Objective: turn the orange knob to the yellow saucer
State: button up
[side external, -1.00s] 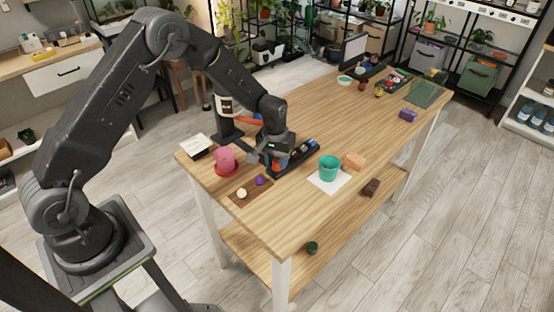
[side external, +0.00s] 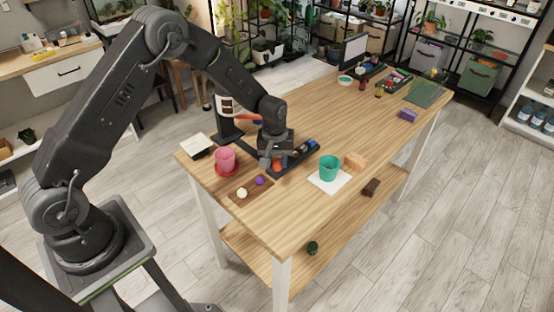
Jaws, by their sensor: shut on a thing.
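My gripper (side external: 272,164) points down over the dark tray (side external: 303,158) near the left end of the wooden table. It is shut on the orange knob (side external: 277,167), of which only a small patch shows at the fingers. The fingers and wrist hide the rest, so the way the knob points cannot be told. I cannot make out a yellow saucer. A red saucer (side external: 226,172) with a pink pot (side external: 225,158) on it stands just left of my gripper.
A white ball (side external: 242,193) and a purple ball (side external: 260,180) lie on a brown mat in front. A teal pot (side external: 329,168) stands on a white sheet at the right, beside an orange block (side external: 355,161). The middle of the table (side external: 355,115) is clear.

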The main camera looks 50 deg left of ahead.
aim_at(275, 160)
jog(key=o, duration=0.9)
jog(key=shift+o, duration=0.2)
notch_tip(275, 160, up, 14)
jog(key=shift+s+a, duration=0.25)
